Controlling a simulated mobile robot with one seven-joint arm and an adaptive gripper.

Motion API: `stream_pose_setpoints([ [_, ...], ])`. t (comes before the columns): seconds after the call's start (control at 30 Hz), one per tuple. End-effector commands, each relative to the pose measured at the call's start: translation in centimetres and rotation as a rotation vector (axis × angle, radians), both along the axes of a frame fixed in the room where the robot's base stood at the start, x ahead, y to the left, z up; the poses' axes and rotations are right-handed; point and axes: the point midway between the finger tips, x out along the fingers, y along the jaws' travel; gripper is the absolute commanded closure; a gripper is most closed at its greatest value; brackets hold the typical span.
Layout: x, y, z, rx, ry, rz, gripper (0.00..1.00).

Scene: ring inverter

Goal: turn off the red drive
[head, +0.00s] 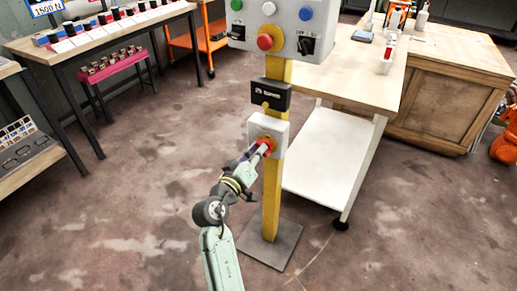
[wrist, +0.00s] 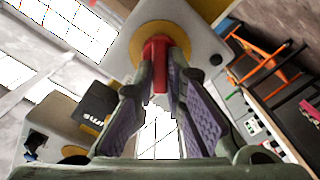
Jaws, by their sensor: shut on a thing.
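A pale switch box (head: 281,128) is fixed low on the yellow post (head: 272,195). It carries a red rotary handle on a round yellow plate. In the wrist view the red handle (wrist: 157,62) stands out from the yellow plate (wrist: 178,38) on the pale box (wrist: 200,22). My gripper (head: 260,150) reaches the front of this box from the lower left. In the wrist view my gripper's fingers (wrist: 162,72) are shut on the red handle, one on each side. The fingers hide part of the handle, and no position marks are readable.
Above is a dark box (head: 270,96), then a grey control panel (head: 285,20) with coloured buttons and a red knob (head: 264,42). A workbench (head: 365,75) with a white lower shelf (head: 325,155) stands close behind on the right.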

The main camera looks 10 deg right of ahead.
Motion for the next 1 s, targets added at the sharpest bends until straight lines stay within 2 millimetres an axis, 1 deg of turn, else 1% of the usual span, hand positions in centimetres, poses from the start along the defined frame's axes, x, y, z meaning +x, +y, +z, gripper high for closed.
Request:
stream_pose_setpoints([
  [0.6,0.12,0.20,-0.22,-0.464,0.341,0.000,1.00],
  [0.8,0.14,0.23,-0.35,-0.583,0.426,0.001,1.00],
  [1.0,0.15,0.26,-0.50,-0.666,0.486,0.000,1.00],
])
